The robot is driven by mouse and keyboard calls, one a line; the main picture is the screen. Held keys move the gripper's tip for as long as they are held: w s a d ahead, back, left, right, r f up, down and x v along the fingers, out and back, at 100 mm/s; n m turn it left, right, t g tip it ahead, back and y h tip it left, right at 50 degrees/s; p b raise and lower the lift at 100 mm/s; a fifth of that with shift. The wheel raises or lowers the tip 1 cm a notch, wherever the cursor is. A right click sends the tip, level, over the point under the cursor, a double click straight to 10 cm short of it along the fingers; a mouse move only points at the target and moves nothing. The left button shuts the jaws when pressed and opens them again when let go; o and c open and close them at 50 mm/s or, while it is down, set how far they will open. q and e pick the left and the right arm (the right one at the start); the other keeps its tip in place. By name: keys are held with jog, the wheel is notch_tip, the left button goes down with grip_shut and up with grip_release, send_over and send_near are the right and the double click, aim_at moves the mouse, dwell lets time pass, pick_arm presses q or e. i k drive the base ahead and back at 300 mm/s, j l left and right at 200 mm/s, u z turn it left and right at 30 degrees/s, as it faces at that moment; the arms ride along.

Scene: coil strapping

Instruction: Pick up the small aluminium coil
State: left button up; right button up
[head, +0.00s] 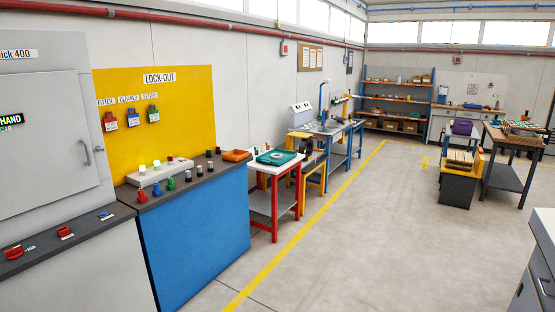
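I cannot make out the small aluminium coil for certain. A teal tray (262,160) sits on a white-topped table with red legs (297,168) in the middle of the head view. A small pale round thing (277,156) lies in the tray, too small to identify. Neither of my grippers shows in the head view.
Blue workbenches (340,150) line the wall. Shelves (397,98) stand at the back. The floor (370,240) right of the yellow line is clear.

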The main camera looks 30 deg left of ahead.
aim_at(276, 155)
jog(key=i+j+u, duration=0.4)
jog(key=i, duration=0.6)
jog(key=i+u, duration=0.4)
jog(key=i, duration=1.55)
jog(key=i+z, duration=0.1)
jog(key=i, duration=0.9)
jog(key=i+j, duration=0.15)
jog(key=i, duration=0.8)
jog(key=i+j+z, duration=0.1)
jog(key=i, duration=0.85)
